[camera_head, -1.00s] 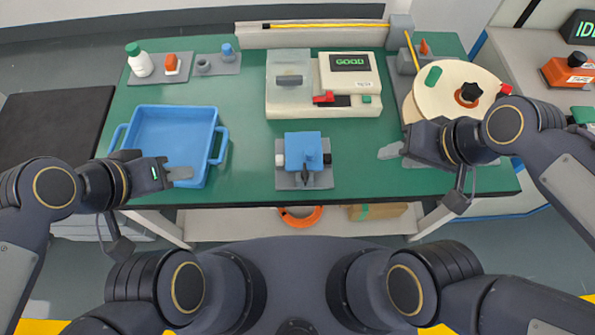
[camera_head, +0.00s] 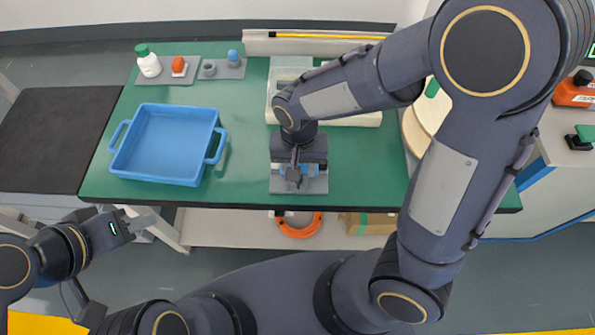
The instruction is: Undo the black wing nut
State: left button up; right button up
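The spool (camera_head: 417,133) stands at the right of the table, mostly covered by my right arm. The black wing nut on its hub is hidden behind that arm now. My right gripper (camera_head: 293,178) points down over the blue block (camera_head: 314,170) of the small fixture at the table's front middle. Its fingers are dark and small here, and I cannot tell whether they touch the block or hold anything. My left gripper (camera_head: 146,222) is off the table's front left edge, away from the objects. Its finger opening is unclear.
An empty blue tray (camera_head: 211,125) sits at the left. Behind it are a white bottle (camera_head: 149,65), an orange part (camera_head: 178,65) and a blue-topped part (camera_head: 233,57). Green table between tray and fixture is clear.

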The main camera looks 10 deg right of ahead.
jog(key=shift+f, duration=1.3)
grip_shut()
